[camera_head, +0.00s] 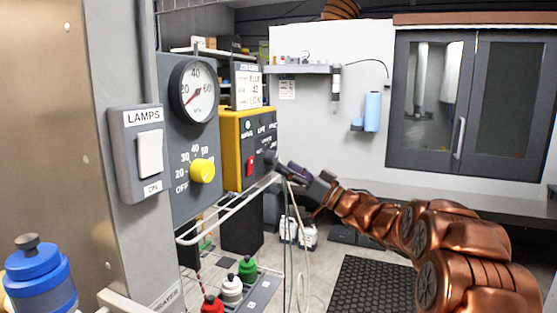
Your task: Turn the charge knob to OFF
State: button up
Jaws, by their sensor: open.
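A round yellow knob (202,170) sits on the grey panel (190,125) at left. A printed scale with OFF, 20, 30, 40 and 50 runs around its left and upper sides. I take it as the charge knob; which mark it points at is too small to tell. My copper arm reaches in from the right, and my dark gripper (271,160) is at its end, right of the knob and apart from it, in front of the yellow box's lower right. The gripper is open and seems empty; its fingertips are small and hard to make out.
A round gauge (194,91) is above the knob. The yellow box (231,150) with a red switch (250,166) stands to its right. A LAMPS switch (150,154) is nearer at left. A wire rack (225,220) juts out below. Bottles stand lower down.

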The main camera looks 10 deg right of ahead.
aim_at(276, 161)
jog(key=shift+p+x, duration=0.4)
jog(key=shift+x, duration=1.4)
jog(key=c, duration=1.1)
jog(key=shift+c, duration=0.2)
